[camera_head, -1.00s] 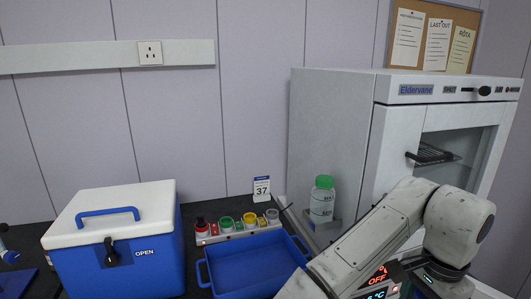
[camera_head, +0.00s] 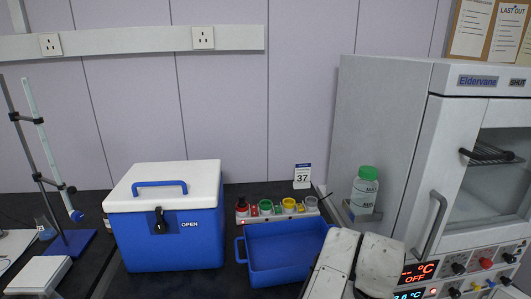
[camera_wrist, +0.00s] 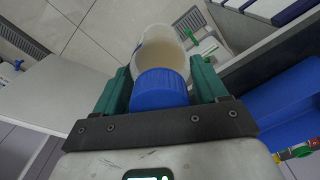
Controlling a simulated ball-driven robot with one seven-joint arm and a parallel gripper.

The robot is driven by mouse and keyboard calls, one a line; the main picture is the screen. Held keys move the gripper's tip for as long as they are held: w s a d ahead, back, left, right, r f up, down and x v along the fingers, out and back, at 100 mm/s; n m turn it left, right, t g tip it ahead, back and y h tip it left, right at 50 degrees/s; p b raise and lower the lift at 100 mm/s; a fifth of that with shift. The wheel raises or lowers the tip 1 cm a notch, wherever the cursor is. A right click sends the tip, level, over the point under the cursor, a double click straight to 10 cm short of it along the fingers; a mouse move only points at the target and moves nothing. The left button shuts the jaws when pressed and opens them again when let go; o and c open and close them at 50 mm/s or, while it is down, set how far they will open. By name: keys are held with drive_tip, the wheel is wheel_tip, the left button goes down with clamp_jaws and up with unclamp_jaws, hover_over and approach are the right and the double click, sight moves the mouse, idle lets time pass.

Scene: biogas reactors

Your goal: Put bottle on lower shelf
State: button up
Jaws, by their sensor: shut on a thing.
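In the wrist view my gripper (camera_wrist: 160,78) has its green fingers closed on the sides of a bottle (camera_wrist: 157,45). The bottle has a blue cap (camera_wrist: 160,86) towards the camera and a pale, cream-coloured body beyond it. The head view shows part of my arm at the bottom, but neither my gripper nor the held bottle. The grey-white Eldervane cabinet (camera_head: 395,135) stands at the right. A dark wire shelf (camera_head: 487,152) shows behind its window, with a pale surface lower down. Which of these is the lower shelf, I cannot tell.
A green-lidded bottle (camera_head: 364,193) stands against the cabinet's left side. A blue tray (camera_head: 280,258) lies in front of a row of coloured jars (camera_head: 277,207). A blue cooler (camera_head: 168,225) with a white lid and a lab stand (camera_head: 60,190) are further left.

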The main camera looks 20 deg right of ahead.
drive_tip(key=w+a+f+n, duration=0.2)
drive_tip(key=a+f+n, duration=0.7)
drive_tip(key=a+f, duration=0.4)
drive_tip(key=shift+w+a, duration=0.25)
drive_tip(key=shift+a, duration=0.15)
drive_tip(key=shift+s+f, duration=0.1)
drive_tip(key=shift+f, duration=0.05)
drive_tip(key=shift+s, duration=0.2)
drive_tip(key=shift+a, duration=0.25)
